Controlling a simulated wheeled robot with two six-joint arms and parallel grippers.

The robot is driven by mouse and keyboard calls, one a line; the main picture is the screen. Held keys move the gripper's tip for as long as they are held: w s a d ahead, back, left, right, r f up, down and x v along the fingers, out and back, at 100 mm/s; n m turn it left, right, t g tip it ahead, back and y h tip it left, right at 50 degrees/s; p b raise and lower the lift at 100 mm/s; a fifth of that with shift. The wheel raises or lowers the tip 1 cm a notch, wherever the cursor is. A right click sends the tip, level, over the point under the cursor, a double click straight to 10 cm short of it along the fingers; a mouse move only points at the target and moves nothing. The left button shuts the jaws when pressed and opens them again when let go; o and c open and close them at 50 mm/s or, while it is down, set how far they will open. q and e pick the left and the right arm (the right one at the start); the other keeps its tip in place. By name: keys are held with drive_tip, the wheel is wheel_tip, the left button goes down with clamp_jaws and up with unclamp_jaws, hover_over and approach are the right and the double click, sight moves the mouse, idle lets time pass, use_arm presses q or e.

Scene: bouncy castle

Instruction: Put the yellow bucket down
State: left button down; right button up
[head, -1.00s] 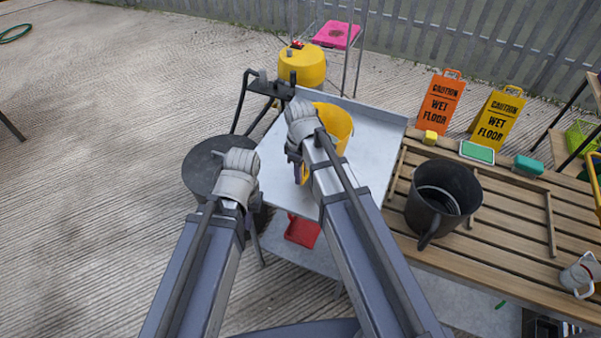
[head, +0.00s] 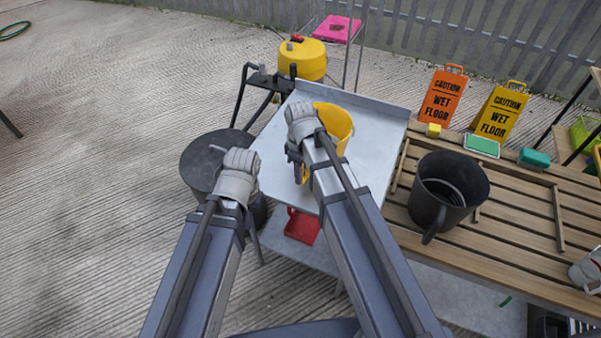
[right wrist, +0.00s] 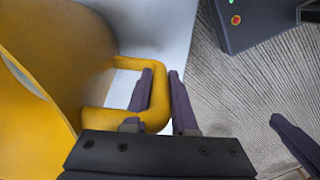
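The yellow bucket (head: 337,122) shows over the grey metal table (head: 375,120) in the head view, partly hidden by my right gripper (head: 299,170). In the right wrist view the bucket (right wrist: 60,55) fills the left side. Its square handle (right wrist: 130,122) passes between the two fingers of my right gripper (right wrist: 162,88), which is shut on it. The bucket's bottom is hidden, so I cannot tell whether it touches the table. My left gripper (head: 250,215) is left of the table, in front of a dark round drum, away from the bucket. Its finger opening is not clear.
The dark drum (head: 205,165) stands left of the table. A black bucket (head: 432,210) stands on the slatted wooden table (head: 510,225) at right, with wet-floor signs (head: 442,95) behind. A red container (head: 302,226) is below the metal table. Metal table surface around the bucket is clear.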

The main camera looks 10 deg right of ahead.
drive_tip(key=o, duration=0.4)
drive_tip(key=shift+o, duration=0.2)
drive_tip(key=shift+r, duration=0.15)
wheel_tip(320, 180, up, 12)
drive_tip(key=p, duration=1.2)
drive_tip(key=s+a+m, duration=0.2)
drive_tip(key=s+m, duration=0.1)
drive_tip(key=s, duration=0.3)
drive_tip(key=s+a+m+h, duration=0.1)
drive_tip(key=s+a+m, duration=0.1)
drive_tip(key=s+m, duration=0.2)
drive_tip(key=s, duration=0.3)
drive_tip(key=shift+s+a, duration=0.25)
drive_tip(key=shift+a, duration=0.05)
